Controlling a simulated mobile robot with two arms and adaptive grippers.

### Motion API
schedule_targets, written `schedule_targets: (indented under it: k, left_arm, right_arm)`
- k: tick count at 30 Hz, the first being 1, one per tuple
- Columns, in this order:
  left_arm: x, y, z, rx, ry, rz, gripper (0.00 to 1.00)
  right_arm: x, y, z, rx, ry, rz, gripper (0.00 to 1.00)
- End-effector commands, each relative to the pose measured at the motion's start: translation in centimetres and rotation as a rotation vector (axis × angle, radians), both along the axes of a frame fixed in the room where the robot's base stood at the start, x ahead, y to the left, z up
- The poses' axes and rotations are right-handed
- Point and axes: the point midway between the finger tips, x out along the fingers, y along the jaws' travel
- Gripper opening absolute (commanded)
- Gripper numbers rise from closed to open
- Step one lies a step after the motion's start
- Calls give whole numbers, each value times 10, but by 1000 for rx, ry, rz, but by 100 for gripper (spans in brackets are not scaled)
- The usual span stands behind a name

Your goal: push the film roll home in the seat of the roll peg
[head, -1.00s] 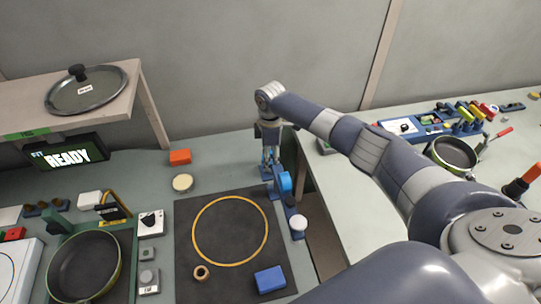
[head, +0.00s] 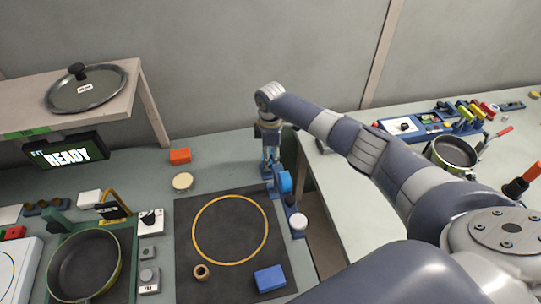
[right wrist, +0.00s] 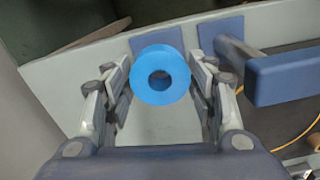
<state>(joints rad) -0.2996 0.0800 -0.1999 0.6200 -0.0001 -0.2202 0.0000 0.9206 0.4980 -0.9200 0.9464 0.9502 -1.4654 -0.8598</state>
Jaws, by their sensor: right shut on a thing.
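The film roll (right wrist: 160,76) is a blue ring with a dark centre hole in the right wrist view. My right gripper (right wrist: 160,88) is shut on it, with one finger on each side. My left gripper is not in view.
A dark mat (head: 185,225) with a yellow ring (head: 195,238) lies to the left. An orange block (head: 180,156) is at the back.

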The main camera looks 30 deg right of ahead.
Motion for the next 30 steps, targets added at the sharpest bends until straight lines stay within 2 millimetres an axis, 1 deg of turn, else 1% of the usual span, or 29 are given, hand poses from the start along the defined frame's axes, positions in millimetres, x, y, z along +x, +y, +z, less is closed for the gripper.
schedule_targets:
  k: [5, 6, 30]
  left_arm:
    - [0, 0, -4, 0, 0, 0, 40]
    - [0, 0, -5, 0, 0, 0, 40]
    - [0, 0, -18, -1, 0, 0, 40]
  right_arm:
    - [0, 0, -6, 0, 0, 0, 33]
    - [0, 0, -7, 0, 0, 0, 28]
    - [0, 0, -27, -1, 1, -1, 28]
